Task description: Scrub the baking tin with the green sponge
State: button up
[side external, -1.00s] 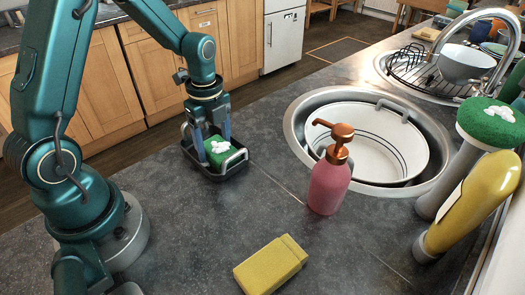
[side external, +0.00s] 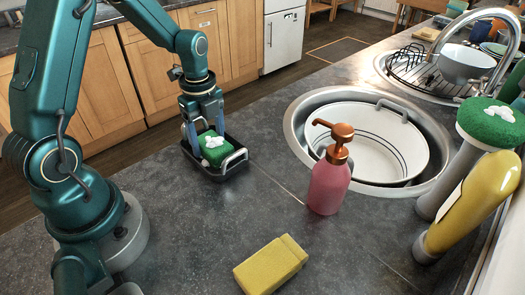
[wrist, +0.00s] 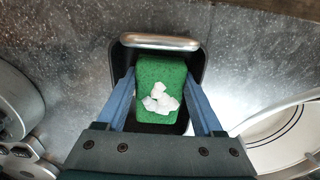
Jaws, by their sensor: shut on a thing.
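The green sponge (side external: 215,148) has white foam on top and is inside the dark baking tin (side external: 226,174), which has metal handles at its ends. My gripper (side external: 206,140) reaches down into the tin and is shut on the sponge. In the wrist view the sponge (wrist: 160,86) sits between the two blue fingers (wrist: 160,108), with the tin (wrist: 200,62) around it. Whether the sponge touches the tin's floor is hidden.
A pink soap bottle (side external: 328,185) with a copper pump stands right of the tin, in front of a round sink (side external: 296,125) holding a large white pot (side external: 345,125). A yellow sponge (side external: 270,265) lies at the front.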

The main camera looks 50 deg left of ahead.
jog(key=shift+a, duration=0.5)
jog(key=shift+d, duration=1.75)
jog(key=shift+a+r, duration=0.1)
jog(key=shift+r, duration=3.95)
notch_tip(320, 180, up, 5)
